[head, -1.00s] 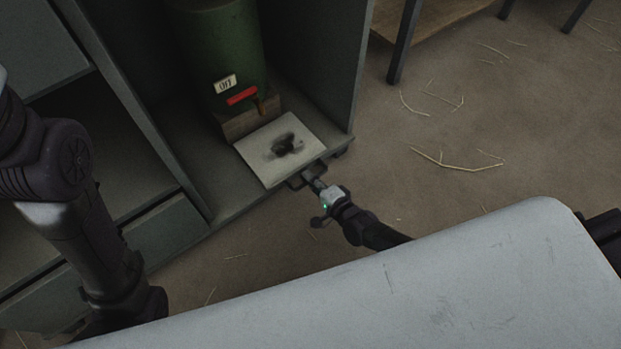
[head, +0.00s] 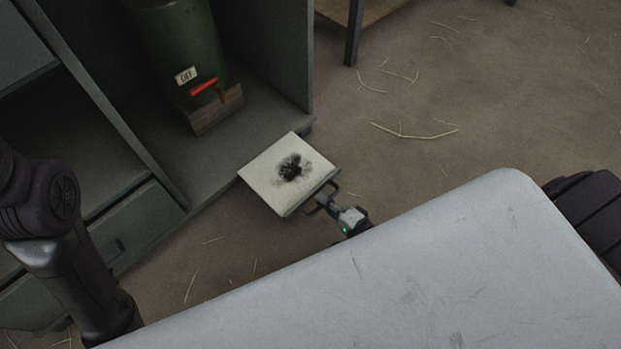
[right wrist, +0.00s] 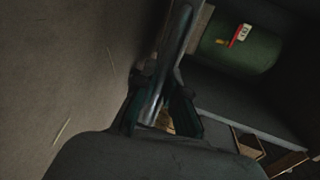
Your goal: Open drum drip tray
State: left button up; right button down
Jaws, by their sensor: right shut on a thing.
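The drip tray (head: 268,178) is a pale, flat square with a dark stain in its middle. It juts out of the cabinet over the floor, in front of the green drum (head: 180,50). A dark handle (head: 333,185) is on its front edge. My right gripper (head: 325,201) is shut on that handle. In the right wrist view the fingers (right wrist: 158,105) close around a bar. The drum also shows in the right wrist view (right wrist: 245,45). My left arm is at the left of the head view, but its gripper is out of frame.
The drum sits on a wooden block (head: 215,114) inside the grey cabinet (head: 307,60). A closed drawer (head: 135,225) is at the left. A table leg (head: 354,35) stands at the top. The floor (head: 440,90) at the right is open, with scattered straw.

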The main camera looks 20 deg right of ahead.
jog(key=shift+v, duration=0.95)
jog(key=shift+f, duration=0.25)
jog(key=c, duration=1.2)
grip_release()
jog(key=v, duration=0.7)
jog(key=shift+s, duration=0.25)
jog(key=shift+d, duration=0.1)
